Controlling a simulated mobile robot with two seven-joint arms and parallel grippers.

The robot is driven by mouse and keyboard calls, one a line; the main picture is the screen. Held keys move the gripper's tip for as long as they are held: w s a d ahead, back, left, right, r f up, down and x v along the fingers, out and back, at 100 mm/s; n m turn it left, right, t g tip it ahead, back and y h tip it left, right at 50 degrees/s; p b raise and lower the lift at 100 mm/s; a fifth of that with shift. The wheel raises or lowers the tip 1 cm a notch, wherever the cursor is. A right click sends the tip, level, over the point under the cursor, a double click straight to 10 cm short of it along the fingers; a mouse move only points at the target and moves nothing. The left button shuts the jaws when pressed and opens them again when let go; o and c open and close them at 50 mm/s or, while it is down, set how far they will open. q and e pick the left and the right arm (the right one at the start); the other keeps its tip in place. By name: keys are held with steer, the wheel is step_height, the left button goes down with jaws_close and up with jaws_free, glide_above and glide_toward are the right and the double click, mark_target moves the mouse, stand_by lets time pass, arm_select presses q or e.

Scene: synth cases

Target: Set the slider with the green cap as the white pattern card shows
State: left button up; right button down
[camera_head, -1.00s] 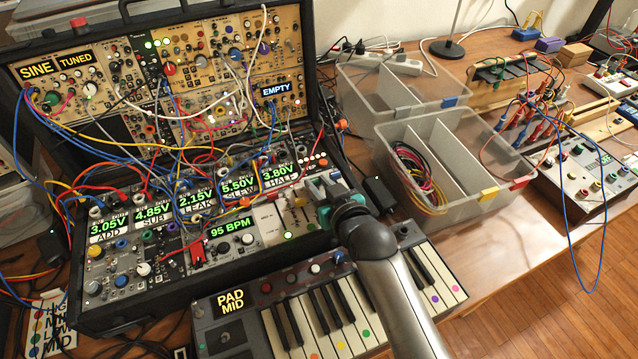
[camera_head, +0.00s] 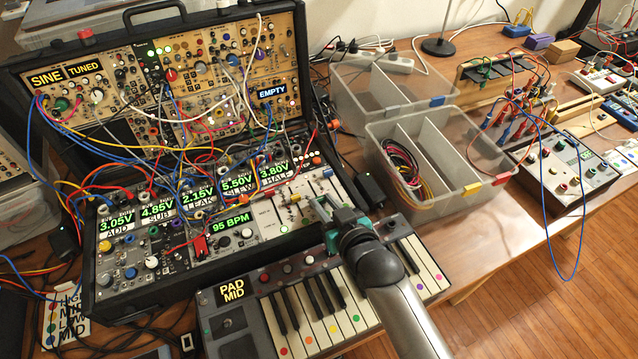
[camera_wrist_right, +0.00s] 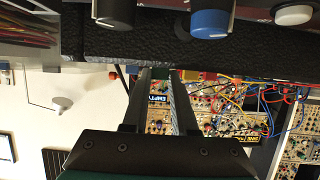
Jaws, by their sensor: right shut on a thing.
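The slider panel (camera_head: 267,222) is the pale module at the right end of the lower rack row. A yellowish slider cap (camera_head: 294,198) shows left of my right gripper. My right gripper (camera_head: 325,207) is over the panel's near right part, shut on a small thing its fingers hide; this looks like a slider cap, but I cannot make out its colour. In the right wrist view its two fingers (camera_wrist_right: 161,74) end at a black edge. My left gripper is not in view.
The keyboard (camera_head: 232,320) lies just in front of the rack, under my right arm. Patch cables cross the rack. A clear divided bin (camera_head: 452,140) and a black box (camera_head: 362,188) stand to the right.

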steer(key=shift+s+d, duration=0.2)
steer(key=shift+s, duration=0.25)
steer(key=shift+f, duration=0.1)
steer(key=c, duration=1)
jaws_free()
steer(key=shift+o, duration=0.2)
steer(key=shift+s, duration=0.1)
steer(key=p+v, duration=0.4)
steer(key=v, duration=1.1)
steer(key=shift+d, duration=0.2)
